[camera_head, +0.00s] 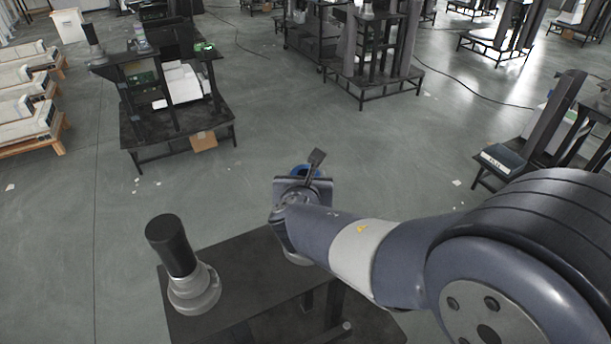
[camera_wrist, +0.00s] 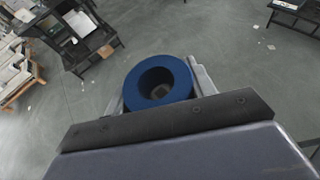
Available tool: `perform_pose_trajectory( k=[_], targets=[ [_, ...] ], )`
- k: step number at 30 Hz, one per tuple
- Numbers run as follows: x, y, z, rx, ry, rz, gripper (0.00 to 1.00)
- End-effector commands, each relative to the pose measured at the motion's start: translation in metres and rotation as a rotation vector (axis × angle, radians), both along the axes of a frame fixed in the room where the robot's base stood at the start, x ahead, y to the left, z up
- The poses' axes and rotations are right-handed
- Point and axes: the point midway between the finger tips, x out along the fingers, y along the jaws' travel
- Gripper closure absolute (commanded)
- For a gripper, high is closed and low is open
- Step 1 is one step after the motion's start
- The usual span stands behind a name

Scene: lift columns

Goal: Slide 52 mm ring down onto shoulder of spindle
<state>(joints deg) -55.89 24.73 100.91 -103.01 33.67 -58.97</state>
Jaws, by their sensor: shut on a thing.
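The blue ring (camera_head: 299,170) is held at the far end of my arm, mostly hidden by my gripper (camera_head: 306,174) in the head view. In the wrist view the ring (camera_wrist: 131,91) sits between the two grey fingers of my gripper (camera_wrist: 158,88), with its open hole facing the camera. Something greyish shows through the hole, too small to identify. A spindle (camera_head: 171,246) with a dark upright cylinder on a stepped grey base (camera_head: 195,289) stands at the left of the dark table. The ring is apart from it, to its right and farther back.
The dark table top (camera_head: 245,275) is bare between the spindle and my arm. A grey rounded part shows under my gripper, mostly hidden. Black workbenches (camera_head: 172,120) with boxes stand well behind on open grey floor. Another dark stand (camera_head: 545,130) is at the right.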

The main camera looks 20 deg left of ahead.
Motion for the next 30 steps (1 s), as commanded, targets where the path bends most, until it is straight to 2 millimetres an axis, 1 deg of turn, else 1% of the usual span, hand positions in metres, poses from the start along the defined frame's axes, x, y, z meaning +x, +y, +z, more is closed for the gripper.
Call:
perform_pose_trajectory(
  k=[3,30],
  targets=[
    [0.0,0.0,-0.008,0.0,-0.001,0.0,0.8],
    [0.0,0.0,-0.052,0.001,-0.002,0.0,0.8]
  ],
)
